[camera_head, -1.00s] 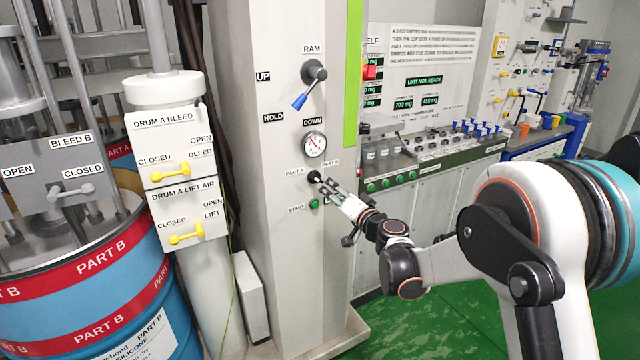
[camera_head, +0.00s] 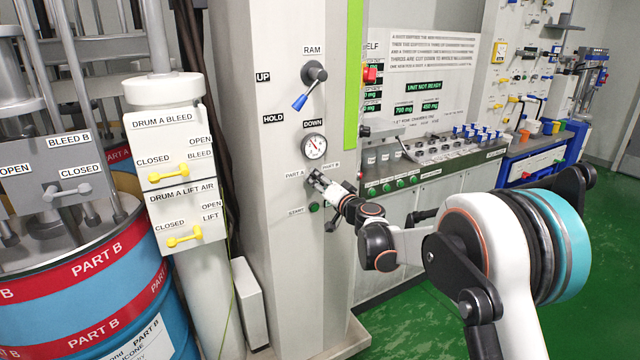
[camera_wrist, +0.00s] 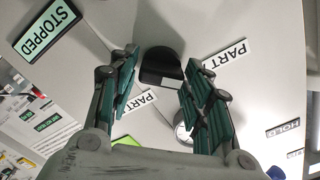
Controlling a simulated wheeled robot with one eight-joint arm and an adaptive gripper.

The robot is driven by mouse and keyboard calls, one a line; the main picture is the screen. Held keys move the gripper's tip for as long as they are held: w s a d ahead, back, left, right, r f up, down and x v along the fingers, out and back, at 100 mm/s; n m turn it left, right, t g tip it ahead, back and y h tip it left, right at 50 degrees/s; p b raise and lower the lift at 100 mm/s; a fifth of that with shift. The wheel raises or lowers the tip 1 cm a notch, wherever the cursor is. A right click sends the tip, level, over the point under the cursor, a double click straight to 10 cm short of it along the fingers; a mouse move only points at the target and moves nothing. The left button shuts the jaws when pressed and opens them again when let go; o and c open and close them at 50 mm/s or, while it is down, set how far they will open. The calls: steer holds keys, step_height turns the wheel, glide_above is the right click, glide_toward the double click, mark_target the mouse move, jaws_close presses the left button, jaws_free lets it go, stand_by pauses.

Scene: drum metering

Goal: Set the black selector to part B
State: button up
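The black selector (camera_wrist: 160,66) is on the pale column, between the two fingers of my gripper (camera_wrist: 162,60) in the wrist view. The fingers are apart, one on each side of it, with narrow gaps showing; I cannot tell whether either touches. A small pale mark shows on the selector; which label it points to is unclear. In the head view my gripper (camera_head: 320,182) covers the selector. The PART A label (camera_head: 294,174) is left of the gripper and the PART B label (camera_head: 331,168) is up and right of it.
A round gauge (camera_head: 314,146) is just above the gripper, and the green START button (camera_head: 313,208) just below. The ram lever (camera_head: 305,88) with a blue handle is higher up. A STOPPED sign (camera_wrist: 47,30) shows in the wrist view. Drum valves (camera_head: 170,173) stand to the left.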

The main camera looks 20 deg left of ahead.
steer(key=c, duration=0.5)
steer(key=shift+m, duration=0.3)
steer(key=m+p, duration=0.1)
steer(key=m, duration=0.2)
steer(key=shift+d+m, duration=0.1)
steer(key=shift+m, duration=0.2)
steer(key=m, duration=0.4)
steer(key=shift+f+m+p, duration=0.15)
steer(key=shift+m+p, duration=0.15)
steer(key=m, duration=0.4)
steer(key=shift+f, duration=0.15)
steer(key=m, duration=0.5)
steer(key=shift+f+p, duration=0.1)
steer(key=shift+p, duration=0.3)
